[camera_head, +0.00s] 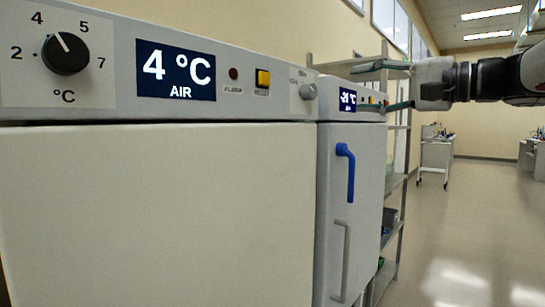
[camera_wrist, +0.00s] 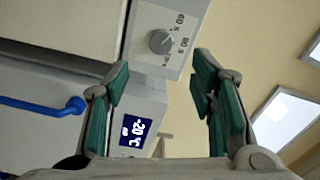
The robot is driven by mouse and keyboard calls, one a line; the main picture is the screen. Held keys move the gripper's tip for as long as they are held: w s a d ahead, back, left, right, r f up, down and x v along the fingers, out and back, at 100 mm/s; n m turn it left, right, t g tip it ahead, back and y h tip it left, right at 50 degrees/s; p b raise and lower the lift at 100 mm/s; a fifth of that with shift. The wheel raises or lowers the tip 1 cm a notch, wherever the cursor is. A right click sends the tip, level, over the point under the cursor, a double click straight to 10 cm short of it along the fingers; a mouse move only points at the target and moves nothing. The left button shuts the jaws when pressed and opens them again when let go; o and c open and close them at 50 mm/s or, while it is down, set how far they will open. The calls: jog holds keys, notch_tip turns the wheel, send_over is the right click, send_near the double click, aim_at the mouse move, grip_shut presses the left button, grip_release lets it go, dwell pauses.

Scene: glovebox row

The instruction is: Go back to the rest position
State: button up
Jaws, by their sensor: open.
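My gripper (camera_head: 385,87) reaches in from the right in the head view, high up in front of the second unit's panel. In the wrist view my gripper (camera_wrist: 165,110) shows two green-padded fingers spread wide apart with nothing between them. The near cabinet (camera_head: 160,215) has a white front, a black dial (camera_head: 65,54) and a display (camera_head: 176,70) reading 4 °C AIR. The farther cabinet (camera_head: 335,250) has a blue handle (camera_head: 346,170) and a display (camera_head: 347,100) that reads about -20 °C in the wrist view (camera_wrist: 135,131).
A grey knob (camera_wrist: 161,41) sits on the panel close beyond my fingers in the wrist view. A metal shelf rack (camera_head: 395,190) stands behind the farther cabinet. A wheeled table (camera_head: 437,154) stands farther back. The floor (camera_head: 460,230) on the right is clear.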

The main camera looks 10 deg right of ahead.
jog(key=s+a+f+n+g+h, duration=0.2)
jog(key=s+a+f+g, duration=0.4)
jog(key=s+f, duration=0.4)
jog(key=s+a+f+n+g+h, duration=0.1)
jog(key=s+a+f+g+h, duration=0.15)
jog(key=s+a+f, duration=0.8)
jog(key=s+d+f+n+g+h, duration=0.2)
jog(key=s+d+f+h, duration=0.2)
jog(key=s+f, duration=0.4)
jog(key=s+d+f+n+g+h, duration=0.2)
jog(key=s+d+f+g+h, duration=0.15)
jog(key=s+f, duration=0.5)
notch_tip(320, 180, up, 24)
jog(key=w+d+t+p, duration=0.1)
jog(key=t+p, duration=0.3)
jog(key=p, duration=1.9)
jog(key=shift+w+d+t, duration=0.2)
jog(key=shift+w+t, duration=0.1)
jog(key=shift+w, duration=0.05)
jog(key=shift+f, duration=0.1)
